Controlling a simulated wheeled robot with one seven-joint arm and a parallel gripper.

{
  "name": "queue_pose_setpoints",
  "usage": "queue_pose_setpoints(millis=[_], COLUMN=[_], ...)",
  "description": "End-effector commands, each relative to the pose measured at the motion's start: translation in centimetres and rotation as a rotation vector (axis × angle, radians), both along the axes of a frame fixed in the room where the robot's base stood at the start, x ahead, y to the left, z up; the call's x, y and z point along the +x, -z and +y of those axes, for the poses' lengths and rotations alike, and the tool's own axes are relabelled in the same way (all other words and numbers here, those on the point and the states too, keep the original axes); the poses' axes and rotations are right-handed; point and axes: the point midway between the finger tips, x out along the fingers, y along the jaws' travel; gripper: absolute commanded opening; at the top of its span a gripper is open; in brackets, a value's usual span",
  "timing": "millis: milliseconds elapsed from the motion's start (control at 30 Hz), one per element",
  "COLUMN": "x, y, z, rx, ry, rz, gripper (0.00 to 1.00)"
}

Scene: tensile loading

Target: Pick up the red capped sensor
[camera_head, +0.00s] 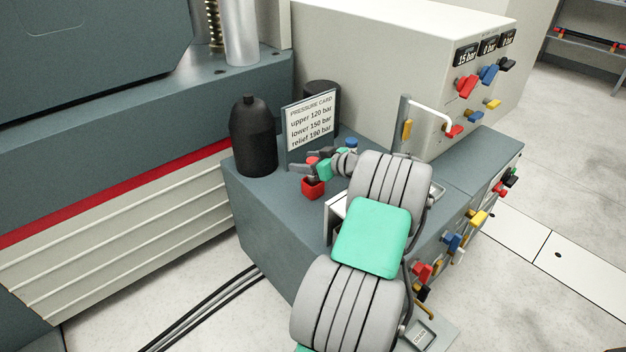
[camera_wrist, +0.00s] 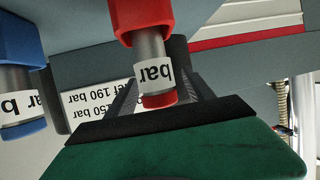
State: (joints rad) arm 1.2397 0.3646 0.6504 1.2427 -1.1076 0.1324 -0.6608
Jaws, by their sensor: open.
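The red capped sensor (camera_wrist: 153,62) shows in the wrist view as a silver body with a white "bar" label and a red cap (camera_wrist: 158,100). It stands in a red holder (camera_wrist: 140,15); the wrist picture is upside down. In the head view the red holder (camera_head: 313,189) sits on the grey bench, and the red cap (camera_head: 311,162) is partly hidden by my gripper. My gripper (camera_head: 307,169) is open at the sensor, with dark fingers that appear to lie to either side of it. Whether they touch it I cannot tell.
A blue capped sensor (camera_wrist: 17,95) stands close beside the red one. A pressure card (camera_head: 310,128) and a black bottle (camera_head: 252,137) stand behind and left. A cream console (camera_head: 400,65) with coloured knobs borders the bench (camera_head: 262,205).

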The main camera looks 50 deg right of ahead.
Motion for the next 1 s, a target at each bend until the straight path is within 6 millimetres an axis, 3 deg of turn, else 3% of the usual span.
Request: queue_pose_setpoints(millis=[167, 900, 1000], x=[-0.03, -0.06, -0.07], y=[-0.07, -0.06, -0.06], z=[-0.04, -0.04, -0.04], rx=[0.000, 0.000, 0.000], ry=[0.001, 0.001, 0.001], rz=[0.000, 0.000, 0.000], gripper=[0.61, 0.00, 0.00])
